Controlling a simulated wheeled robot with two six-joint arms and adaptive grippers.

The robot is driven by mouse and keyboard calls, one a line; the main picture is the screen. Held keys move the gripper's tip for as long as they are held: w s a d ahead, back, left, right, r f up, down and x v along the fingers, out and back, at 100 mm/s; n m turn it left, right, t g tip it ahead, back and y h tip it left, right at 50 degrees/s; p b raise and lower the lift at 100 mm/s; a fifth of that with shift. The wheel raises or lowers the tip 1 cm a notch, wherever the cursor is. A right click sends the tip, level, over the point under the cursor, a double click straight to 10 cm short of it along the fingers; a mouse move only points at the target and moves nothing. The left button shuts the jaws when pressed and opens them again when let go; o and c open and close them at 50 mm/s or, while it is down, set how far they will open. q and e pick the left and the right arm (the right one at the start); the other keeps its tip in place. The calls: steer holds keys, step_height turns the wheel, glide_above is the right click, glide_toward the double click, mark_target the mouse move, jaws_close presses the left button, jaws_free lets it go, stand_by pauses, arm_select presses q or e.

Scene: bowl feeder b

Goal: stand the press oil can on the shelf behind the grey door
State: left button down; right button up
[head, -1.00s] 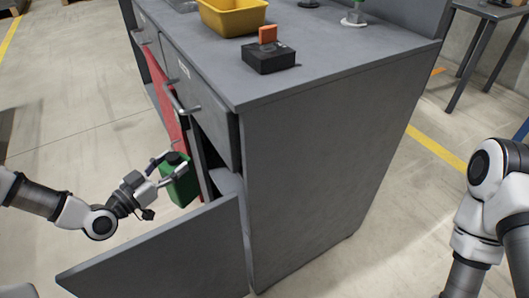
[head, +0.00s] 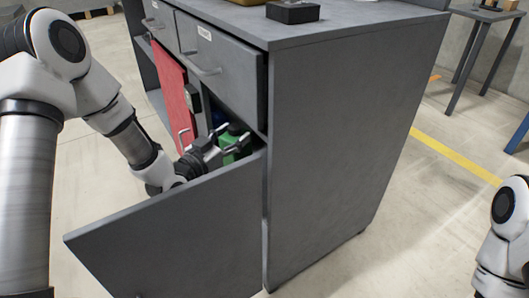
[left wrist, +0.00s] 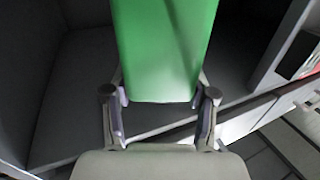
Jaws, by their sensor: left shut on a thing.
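The green press oil can (head: 229,142) is held in my left gripper (head: 233,135) inside the opening of the grey cabinet. In the left wrist view the can (left wrist: 162,50) fills the space between the two fingers, which are shut on it. The grey door (head: 165,235) stands wide open in front and hides the can's lower part and the shelf in the head view. The left wrist view shows a dark grey shelf surface (left wrist: 75,95) around and below the can. I cannot tell whether the can touches it. My right gripper is out of view.
A red door (head: 172,95) with a handle stands left of the opening. A grey drawer (head: 225,80) is just above it. A dark blue thing (head: 217,118) shows inside the cabinet. A black box (head: 293,12) sits on the cabinet top. The floor right of the cabinet is clear.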

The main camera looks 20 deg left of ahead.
arm_select(q)
steer(key=w+d+b, duration=0.2)
steer(key=w+d, duration=0.3)
steer(key=w, duration=0.2)
step_height(320, 180, down, 7)
steer(key=b, duration=0.5)
steer(key=shift+w+d+f, duration=0.15)
steer(key=shift+w+d, duration=0.05)
steer(key=shift+d, duration=0.25)
steer(key=shift+c, duration=1.8)
jaws_free()
